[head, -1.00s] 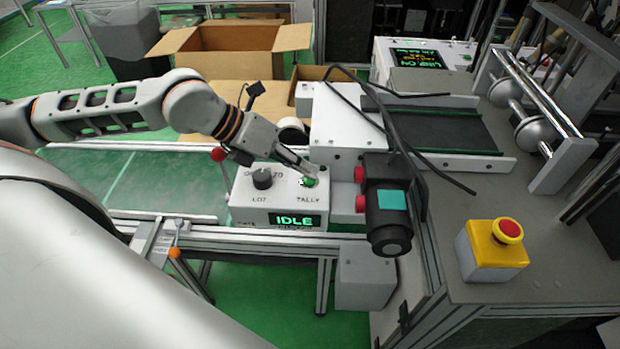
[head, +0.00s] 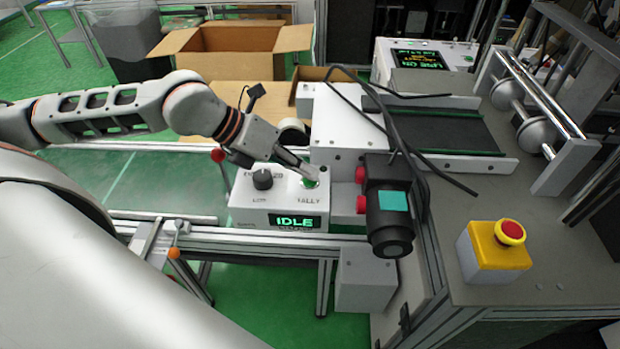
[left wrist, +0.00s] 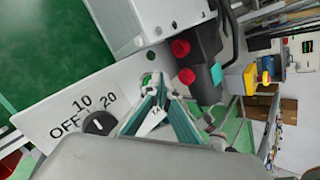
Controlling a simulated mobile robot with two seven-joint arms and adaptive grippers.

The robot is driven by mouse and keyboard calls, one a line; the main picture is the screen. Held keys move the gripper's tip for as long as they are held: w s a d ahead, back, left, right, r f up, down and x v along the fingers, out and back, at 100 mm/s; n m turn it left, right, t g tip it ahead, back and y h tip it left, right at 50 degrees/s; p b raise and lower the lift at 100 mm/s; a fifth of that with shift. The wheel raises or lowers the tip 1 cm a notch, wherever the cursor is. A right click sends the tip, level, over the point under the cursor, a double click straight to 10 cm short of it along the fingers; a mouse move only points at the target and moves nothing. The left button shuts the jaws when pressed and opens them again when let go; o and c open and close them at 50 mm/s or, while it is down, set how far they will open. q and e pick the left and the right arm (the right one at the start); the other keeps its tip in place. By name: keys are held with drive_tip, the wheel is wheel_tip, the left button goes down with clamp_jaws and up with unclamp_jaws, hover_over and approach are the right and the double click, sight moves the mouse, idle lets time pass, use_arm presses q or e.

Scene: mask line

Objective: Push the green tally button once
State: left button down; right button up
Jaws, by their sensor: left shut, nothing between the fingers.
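The green tally button (head: 310,184) is on the top right of a white control box (head: 240,211), above the label TALLY. The box's front display reads IDLE. My left gripper (head: 313,176) is shut and empty, tilted down with its fingertips right at the button, partly covering it. In the left wrist view the green button (left wrist: 147,79) shows beside the fingertips (left wrist: 160,82). I cannot tell whether they touch it or whether it is pressed in. My right gripper is not in view.
A black LOT knob (head: 262,180) sits left of the button. A white machine housing (head: 345,135) and a black motor with red caps (head: 388,220) stand close on the right. A yellow emergency stop box (head: 490,262) is further right. A red ball-topped lever (head: 217,156) stands left.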

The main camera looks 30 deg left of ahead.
sight(306, 180)
use_arm(q)
drive_tip(key=shift+f, duration=0.25)
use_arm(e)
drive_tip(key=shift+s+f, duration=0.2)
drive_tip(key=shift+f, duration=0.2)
use_arm(q)
drive_tip(key=shift+r, duration=0.85)
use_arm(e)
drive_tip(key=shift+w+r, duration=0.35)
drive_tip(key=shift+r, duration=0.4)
use_arm(q)
drive_tip(key=shift+r+p, duration=0.1)
drive_tip(key=shift+p, duration=0.2)
drive_tip(key=shift+r+p, duration=1.2)
drive_tip(key=shift+r, duration=1.3)
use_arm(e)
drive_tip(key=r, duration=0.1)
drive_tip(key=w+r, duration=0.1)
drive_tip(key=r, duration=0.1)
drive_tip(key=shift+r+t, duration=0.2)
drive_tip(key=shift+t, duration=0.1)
use_arm(q)
drive_tip(key=shift+f, duration=0.1)
